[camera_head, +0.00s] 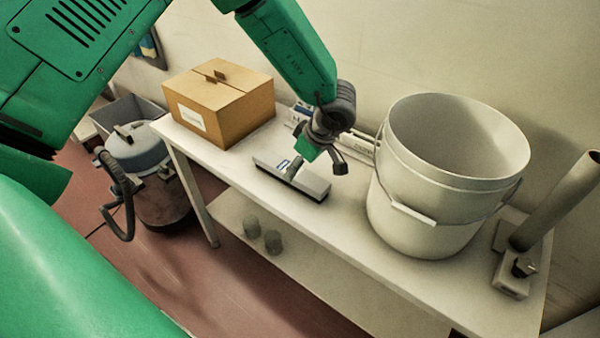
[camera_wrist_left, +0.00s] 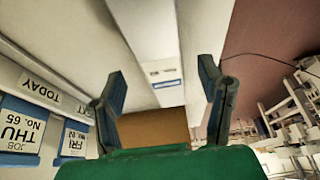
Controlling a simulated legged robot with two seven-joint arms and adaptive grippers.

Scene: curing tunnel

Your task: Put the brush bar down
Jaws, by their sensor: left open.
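The brush bar (camera_head: 312,183), a pale bar with dark bristles along its lower edge and a small blue-and-white label, lies on the white table (camera_head: 345,222) between the box and the bucket. My left gripper (camera_head: 322,154) is just above and behind it, open, and covers part of its back side. In the left wrist view the spread fingers of my left gripper (camera_wrist_left: 164,84) stand either side of the pale bar (camera_wrist_left: 152,35) with its label, with nothing visibly clamped between them. My right gripper is in neither view.
A cardboard box (camera_head: 228,112) stands at the table's left end. A large white bucket (camera_head: 425,230) stands to the right, with a tube on a stand (camera_head: 560,195) beyond it. Day cards (camera_wrist_left: 20,130) hang along the wall. A vacuum cleaner (camera_head: 150,165) stands on the floor.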

